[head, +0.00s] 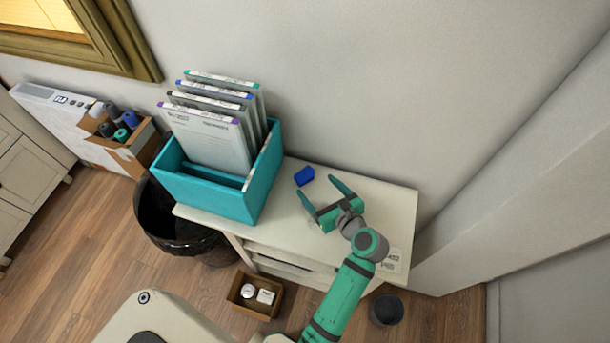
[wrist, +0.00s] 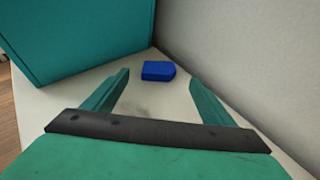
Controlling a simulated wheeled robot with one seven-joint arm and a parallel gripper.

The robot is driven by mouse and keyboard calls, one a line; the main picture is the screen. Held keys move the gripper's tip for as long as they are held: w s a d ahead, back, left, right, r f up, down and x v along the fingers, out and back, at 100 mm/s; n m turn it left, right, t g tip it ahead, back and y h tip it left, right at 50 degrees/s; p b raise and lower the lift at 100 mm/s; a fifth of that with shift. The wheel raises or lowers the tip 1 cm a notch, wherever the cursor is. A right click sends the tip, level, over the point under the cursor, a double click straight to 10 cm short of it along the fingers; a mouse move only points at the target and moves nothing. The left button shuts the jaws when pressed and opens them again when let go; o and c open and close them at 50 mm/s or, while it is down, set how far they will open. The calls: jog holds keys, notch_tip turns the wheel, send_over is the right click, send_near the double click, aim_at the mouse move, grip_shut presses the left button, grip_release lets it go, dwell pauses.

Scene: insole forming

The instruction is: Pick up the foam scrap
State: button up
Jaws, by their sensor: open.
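The foam scrap (head: 304,176) is a small blue block lying on the white cabinet top, near the wall and just right of the teal box. It also shows in the wrist view (wrist: 158,71), beyond my fingertips and roughly between their lines. My gripper (head: 315,186) is open and empty over the cabinet top, with its green fingers pointing toward the scrap. In the wrist view both fingers (wrist: 158,78) are spread wide, and the scrap is apart from them.
A teal box (head: 205,193) with several upright grey folders stands left of the scrap. The wall (head: 400,100) rises behind it. The cabinet top (head: 385,205) is mostly clear. A black bin (head: 165,225), a small wooden tray (head: 240,303) and a dark cup (head: 386,310) are on the floor.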

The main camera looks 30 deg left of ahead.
aim_at(306, 176)
jog(key=shift+x, duration=3.75)
jog(key=c, duration=1.1)
